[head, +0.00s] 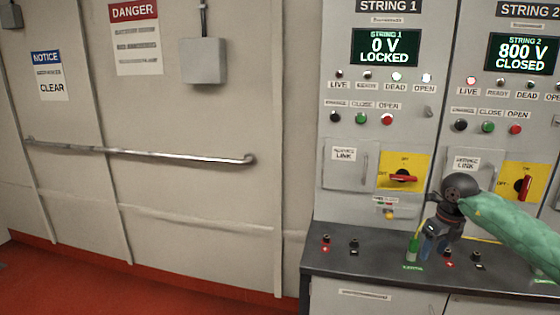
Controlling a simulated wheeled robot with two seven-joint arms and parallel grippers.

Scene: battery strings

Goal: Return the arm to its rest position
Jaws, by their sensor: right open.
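My right arm (515,230), in a green sleeve, comes in from the right across the front of the String 2 panel. Its dark wrist bends down to my right gripper (430,244), which is open and points down over the grey counter (385,268). The fingertips are small and partly merge with what is behind them, so I cannot tell whether they touch the counter. I see nothing clearly held. My left gripper is not in view.
The String 1 display (387,47) reads 0 V LOCKED; its red switch handle (404,178) lies level. The String 2 display (521,53) reads 800 V CLOSED. A green-tipped item (413,246) stands beside the gripper. A rail (140,152) runs along the left wall; the red floor there is clear.

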